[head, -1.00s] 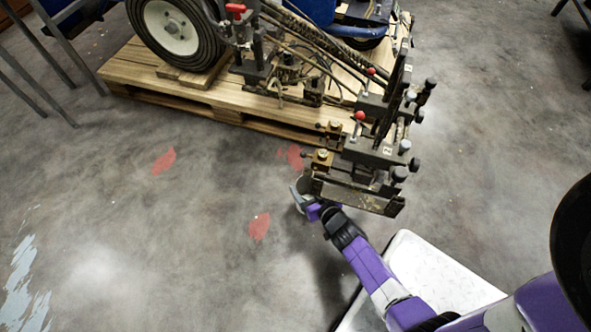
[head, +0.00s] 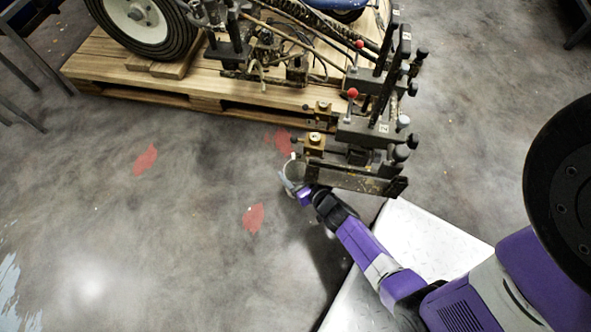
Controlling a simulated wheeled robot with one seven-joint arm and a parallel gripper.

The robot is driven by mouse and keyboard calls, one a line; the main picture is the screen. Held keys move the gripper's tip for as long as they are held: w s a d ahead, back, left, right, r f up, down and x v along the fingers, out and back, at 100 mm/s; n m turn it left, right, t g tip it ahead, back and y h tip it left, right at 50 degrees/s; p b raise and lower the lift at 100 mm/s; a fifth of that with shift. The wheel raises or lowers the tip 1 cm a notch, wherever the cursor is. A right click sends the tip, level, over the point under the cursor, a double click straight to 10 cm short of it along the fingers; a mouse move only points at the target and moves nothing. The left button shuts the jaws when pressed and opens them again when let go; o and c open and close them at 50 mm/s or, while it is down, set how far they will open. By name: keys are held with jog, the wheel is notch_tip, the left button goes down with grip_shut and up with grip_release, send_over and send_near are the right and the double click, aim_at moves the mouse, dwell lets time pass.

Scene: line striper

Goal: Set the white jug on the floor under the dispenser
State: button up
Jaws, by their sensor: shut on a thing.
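The white jug (head: 292,168) is a small, pale, open-topped round vessel, seen from above near the middle of the head view. My gripper (head: 290,186) is shut on it from the near side. The dispenser (head: 352,180) is the dark metal box at the end of the striper's arm, just right of the jug. The jug is at the dispenser's left end, and part of it is hidden behind the dispenser and my gripper. I cannot tell whether the jug touches the floor.
The line striper with its wheel (head: 143,22) stands on a wooden pallet (head: 130,82) at the back. Red patches (head: 253,218) mark the grey floor. Metal legs (head: 22,70) stand at the upper left. The floor at left is clear.

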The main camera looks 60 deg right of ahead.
jog(key=o, duration=1.9)
jog(key=shift+o, duration=0.2)
jog(key=shift+r, duration=0.1)
jog(key=shift+s+a+r+p, duration=0.15)
jog(key=shift+s+r+p, duration=0.1)
jog(key=shift+p, duration=0.05)
jog(key=p+v, duration=0.5)
jog(key=v, duration=0.6)
jog(key=shift+s, duration=0.15)
jog(key=shift+a, duration=0.1)
